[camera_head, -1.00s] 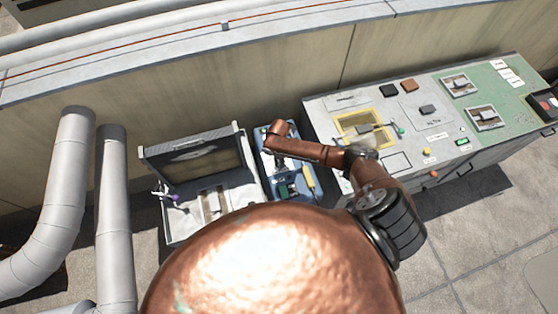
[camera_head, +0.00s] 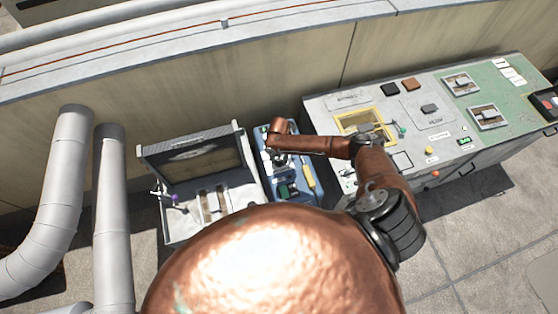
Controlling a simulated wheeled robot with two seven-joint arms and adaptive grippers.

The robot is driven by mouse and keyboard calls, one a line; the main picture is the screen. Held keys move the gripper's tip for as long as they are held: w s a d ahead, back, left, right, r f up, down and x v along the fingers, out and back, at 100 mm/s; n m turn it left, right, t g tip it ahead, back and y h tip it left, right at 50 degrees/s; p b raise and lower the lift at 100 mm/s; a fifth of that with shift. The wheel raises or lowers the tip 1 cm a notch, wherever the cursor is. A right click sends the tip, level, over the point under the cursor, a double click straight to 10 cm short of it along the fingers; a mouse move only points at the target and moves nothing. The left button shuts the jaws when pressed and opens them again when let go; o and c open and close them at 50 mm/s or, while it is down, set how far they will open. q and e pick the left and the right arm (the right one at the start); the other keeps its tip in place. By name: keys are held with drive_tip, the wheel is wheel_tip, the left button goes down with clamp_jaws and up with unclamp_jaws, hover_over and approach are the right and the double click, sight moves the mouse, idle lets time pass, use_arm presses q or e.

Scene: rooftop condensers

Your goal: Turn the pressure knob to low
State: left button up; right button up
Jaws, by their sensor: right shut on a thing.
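A blue case (camera_head: 291,193) stands open between the white box and the grey-green panel. My copper right arm reaches over it from the right. My right gripper (camera_head: 279,161) points down into the upper part of the case, under the arm's copper end. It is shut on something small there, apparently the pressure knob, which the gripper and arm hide. The knob's marks and setting cannot be read. A yellow handled item (camera_head: 308,176) lies along the case's right side. My left gripper is not in view.
A white box (camera_head: 180,226) with a raised dark-screened lid (camera_head: 196,163) stands left of the case. The grey-green panel (camera_head: 408,148) with switches and a yellow-framed recess stands right. Large pipes (camera_head: 112,220) rise at left; a wall runs behind.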

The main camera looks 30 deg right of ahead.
sight(279, 161)
drive_tip(key=shift+n+b, duration=0.3)
drive_tip(key=shift+n, duration=0.9)
drive_tip(key=shift+s+a, duration=0.1)
drive_tip(key=o, duration=1.2)
drive_tip(key=shift+c, duration=0.2)
drive_tip(key=shift+r, duration=0.15)
wheel_tip(279, 161, up, 12)
drive_tip(key=shift+f, duration=0.2)
